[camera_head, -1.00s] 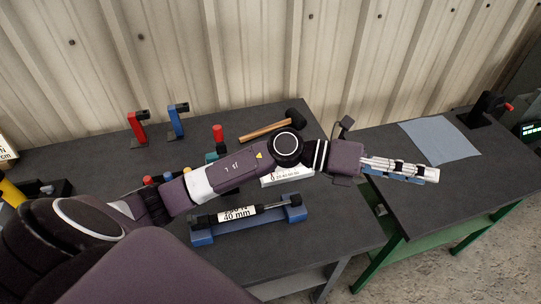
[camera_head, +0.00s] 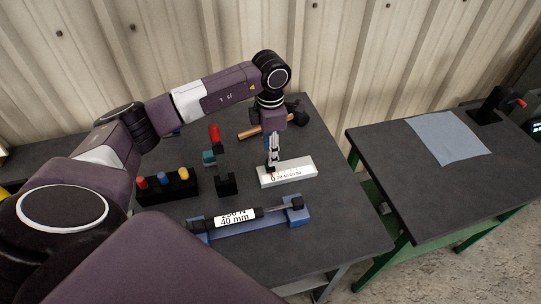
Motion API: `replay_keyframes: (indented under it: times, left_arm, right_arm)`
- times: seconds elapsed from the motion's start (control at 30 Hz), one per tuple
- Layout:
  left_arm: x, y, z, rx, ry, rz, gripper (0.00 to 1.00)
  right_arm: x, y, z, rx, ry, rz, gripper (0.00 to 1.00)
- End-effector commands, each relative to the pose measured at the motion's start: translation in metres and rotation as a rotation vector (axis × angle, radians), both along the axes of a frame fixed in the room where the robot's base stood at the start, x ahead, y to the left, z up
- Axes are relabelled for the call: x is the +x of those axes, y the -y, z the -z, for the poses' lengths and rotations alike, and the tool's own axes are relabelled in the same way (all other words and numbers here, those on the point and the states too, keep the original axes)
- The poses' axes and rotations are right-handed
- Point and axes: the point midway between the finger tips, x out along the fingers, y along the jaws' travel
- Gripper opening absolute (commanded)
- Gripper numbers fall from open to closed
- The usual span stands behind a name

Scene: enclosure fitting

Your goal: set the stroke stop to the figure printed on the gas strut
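The gas strut (camera_head: 272,209) lies in a blue cradle (camera_head: 245,229) at the front of the left bench. Its white label reads "40 mm" on the lower line; the upper line is partly cut off and ends in "N". Behind it lies a pale block with a printed number scale (camera_head: 298,173), which looks like the stroke stop. My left gripper (camera_head: 272,168) points down at the left part of this block, its tips at or just above the scale. Its fingers look close together, but I cannot tell whether they hold anything. My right gripper is out of view.
A red-handled clamp-like fixture (camera_head: 226,186) stands left of the block. A black holder (camera_head: 182,190) with red, blue and yellow knobs is further left. A mallet (camera_head: 296,109) lies behind. The right bench carries a grey-blue cloth (camera_head: 447,138) and has free room.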

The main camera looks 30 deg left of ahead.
Motion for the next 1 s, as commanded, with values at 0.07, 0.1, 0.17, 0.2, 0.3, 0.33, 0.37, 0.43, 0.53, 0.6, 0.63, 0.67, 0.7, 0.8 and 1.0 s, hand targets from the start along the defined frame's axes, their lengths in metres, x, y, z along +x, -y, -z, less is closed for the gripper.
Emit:
replay_keyframes:
  times: [0.07,0.1,0.17,0.2,0.3,0.33,0.37,0.43,0.53,0.6,0.63,0.67,0.7,0.8,1.0]
  left_arm:
    - [-0.002,0.0,0.011,0.0,-0.004,0.001,0.35]
    - [-0.001,0.001,0.017,-0.002,-0.003,0.0,0.35]
    - [-0.001,0.001,0.024,-0.002,-0.003,0.001,0.35]
    - [0.0,0.001,0.028,-0.003,-0.001,0.001,0.35]
    - [0.0,0.001,0.035,-0.002,-0.001,0.001,0.35]
    - [0.0,0.001,0.036,-0.002,-0.001,0.001,0.35]
    - [0.0,0.001,0.036,-0.002,0.001,0.001,0.35]
    - [0.0,0.001,0.037,-0.003,0.002,0.001,0.35]
    - [0.0,0.001,0.037,-0.003,0.002,0.001,0.35]
    - [0.0,0.001,0.037,-0.003,0.002,0.001,0.33]
    - [0.0,0.001,0.037,-0.003,0.002,0.001,0.3]
    - [0.0,0.001,0.037,-0.003,0.002,0.001,0.27]
    - [0.0,0.001,0.037,-0.003,0.002,0.001,0.22]
    - [0.0,0.001,0.037,-0.003,0.002,0.001,0.11]
    - [0.0,0.001,0.037,-0.003,0.002,0.001,0.0]
  right_arm:
    - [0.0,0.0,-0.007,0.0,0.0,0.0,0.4]
    - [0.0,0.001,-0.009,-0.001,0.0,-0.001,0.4]
    - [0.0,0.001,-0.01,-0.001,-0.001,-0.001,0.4]
    - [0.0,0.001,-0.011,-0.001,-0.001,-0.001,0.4]
    - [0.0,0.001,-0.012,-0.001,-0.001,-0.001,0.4]
    - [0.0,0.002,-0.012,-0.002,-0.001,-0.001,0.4]
    - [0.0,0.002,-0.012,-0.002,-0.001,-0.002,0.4]
    - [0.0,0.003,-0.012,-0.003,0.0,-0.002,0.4]
    - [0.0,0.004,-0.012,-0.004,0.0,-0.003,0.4]
    - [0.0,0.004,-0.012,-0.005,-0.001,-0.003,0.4]
    - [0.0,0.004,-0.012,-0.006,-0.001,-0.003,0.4]
    - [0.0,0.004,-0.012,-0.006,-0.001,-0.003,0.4]
    - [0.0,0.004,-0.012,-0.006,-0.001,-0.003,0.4]
    - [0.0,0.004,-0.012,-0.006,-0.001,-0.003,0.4]
    - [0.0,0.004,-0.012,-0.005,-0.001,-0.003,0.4]
